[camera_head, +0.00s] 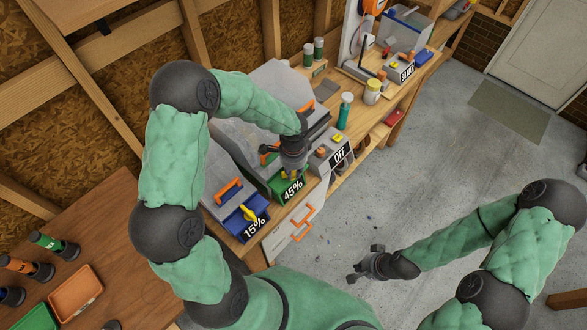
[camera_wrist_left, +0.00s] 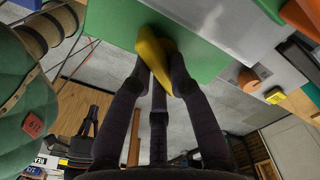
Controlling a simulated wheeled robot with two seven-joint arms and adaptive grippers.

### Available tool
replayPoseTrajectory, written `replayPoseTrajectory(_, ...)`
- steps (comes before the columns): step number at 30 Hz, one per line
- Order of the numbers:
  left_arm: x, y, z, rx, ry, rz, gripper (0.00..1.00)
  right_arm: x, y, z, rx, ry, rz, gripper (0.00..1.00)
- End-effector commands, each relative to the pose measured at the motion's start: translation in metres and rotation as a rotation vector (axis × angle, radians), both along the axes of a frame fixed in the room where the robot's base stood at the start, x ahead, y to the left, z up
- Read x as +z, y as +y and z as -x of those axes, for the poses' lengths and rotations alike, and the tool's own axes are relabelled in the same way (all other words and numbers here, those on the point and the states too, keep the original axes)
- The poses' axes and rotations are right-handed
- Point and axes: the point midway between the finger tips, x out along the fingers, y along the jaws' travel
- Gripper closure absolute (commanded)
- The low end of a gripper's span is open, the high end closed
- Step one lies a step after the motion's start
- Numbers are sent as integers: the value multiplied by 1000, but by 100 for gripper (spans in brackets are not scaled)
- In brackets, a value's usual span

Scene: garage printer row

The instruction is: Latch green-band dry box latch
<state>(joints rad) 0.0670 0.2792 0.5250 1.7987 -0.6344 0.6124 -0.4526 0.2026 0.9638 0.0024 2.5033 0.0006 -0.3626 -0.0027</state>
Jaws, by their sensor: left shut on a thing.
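The green-band dry box (camera_head: 277,190) stands on the bench, its green front marked 45%. Its green front (camera_wrist_left: 205,68) fills the top of the left wrist view. My left gripper (camera_head: 293,172) is at this front, with its fingers (camera_wrist_left: 155,75) shut on the yellow latch (camera_wrist_left: 152,48). The fingertips partly cover the latch, so whether it is fastened cannot be told. My right gripper (camera_head: 364,264) hangs empty over the floor, fingers apart.
The blue-band dry box (camera_head: 245,222), marked 15%, stands close to the left. A grey unit marked OFF (camera_head: 330,155) stands close to the right. A teal bottle (camera_head: 344,111) and a yellow-lidded jar (camera_head: 372,91) are farther along. The floor (camera_head: 420,170) on the right is mostly clear.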

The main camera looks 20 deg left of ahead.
Motion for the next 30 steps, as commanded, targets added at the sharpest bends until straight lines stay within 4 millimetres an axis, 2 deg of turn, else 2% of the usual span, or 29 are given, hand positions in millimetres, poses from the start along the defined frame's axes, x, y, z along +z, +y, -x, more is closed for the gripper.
replayPoseTrajectory(21,2,2,5,-671,0,1,100,41,0,0,0,0,0,100)
replayPoseTrajectory(30,2,2,7,-878,0,1,100,54,0,0,0,0,0,100)
